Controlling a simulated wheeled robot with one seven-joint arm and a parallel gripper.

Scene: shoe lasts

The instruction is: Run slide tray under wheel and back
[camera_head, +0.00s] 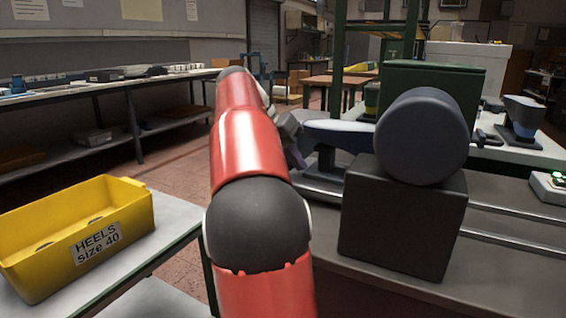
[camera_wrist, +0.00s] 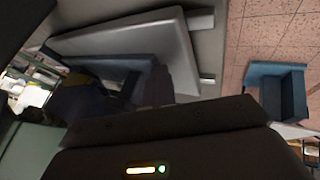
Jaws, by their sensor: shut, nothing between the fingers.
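The wheel (camera_head: 422,137) is a thick dark grey cylinder on a dark block (camera_head: 400,220) in the head view. Two metal rails (camera_head: 505,240) run left to right past it. The slide tray (camera_head: 318,186) seems to be the grey plate on the rails, left of the block and partly hidden. A blue shoe last (camera_head: 338,131) stands above it, partly behind the wheel. My gripper (camera_head: 291,138) is beside the last's left end, mostly hidden by my red arm; it is shut and empty. A grey plate (camera_wrist: 180,45) fills the top of the wrist view; contact cannot be told.
A yellow bin (camera_head: 60,250) marked "HEELS size 40" stands on the table at left. A green cabinet (camera_head: 430,80) is behind the wheel. Another blue last (camera_head: 522,118) and a small box with a green light (camera_head: 552,186) are at right. A blue box (camera_wrist: 283,92) shows in the wrist view.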

